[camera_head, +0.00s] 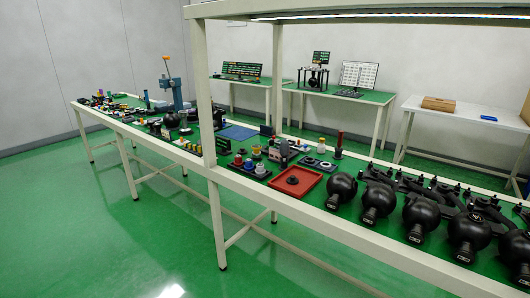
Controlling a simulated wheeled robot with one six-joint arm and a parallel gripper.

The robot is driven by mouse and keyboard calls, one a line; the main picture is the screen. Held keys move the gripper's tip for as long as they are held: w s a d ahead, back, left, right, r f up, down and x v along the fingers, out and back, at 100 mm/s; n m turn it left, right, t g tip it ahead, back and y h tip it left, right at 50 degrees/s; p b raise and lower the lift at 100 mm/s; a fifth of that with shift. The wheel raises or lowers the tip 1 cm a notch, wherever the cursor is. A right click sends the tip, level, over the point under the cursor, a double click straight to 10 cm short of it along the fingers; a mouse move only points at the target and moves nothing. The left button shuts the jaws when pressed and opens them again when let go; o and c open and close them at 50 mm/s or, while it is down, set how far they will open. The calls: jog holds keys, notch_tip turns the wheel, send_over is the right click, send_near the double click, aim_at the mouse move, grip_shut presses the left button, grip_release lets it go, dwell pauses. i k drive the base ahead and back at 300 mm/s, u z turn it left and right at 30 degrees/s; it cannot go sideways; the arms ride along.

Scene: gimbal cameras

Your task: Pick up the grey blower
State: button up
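I cannot single out the grey blower for certain. A small dark grey upright object (284,152) stands on the long green-topped workbench (230,178), behind the red tray, but it is too small to identify. Several round black gimbal cameras (378,200) stand in a row along the right part of this bench. My gripper is not in view.
A red tray (312,184) with a dark round part lies mid-bench. A light upright post (205,90) rises at the bench's front. A blue press (172,92) stands farther left. Other tables (375,97) line the back wall. The green floor (80,240) at front left is clear.

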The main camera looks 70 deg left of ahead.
aim_at(284, 147)
jog(key=u, duration=1.5)
jog(key=k, duration=0.6)
jog(key=u, duration=0.2)
jog(key=i, duration=0.6)
jog(key=u, duration=1.2)
jog(key=i, duration=1.45)
jog(key=z, duration=0.5)
jog(key=i, duration=0.65)
jog(key=z, duration=0.7)
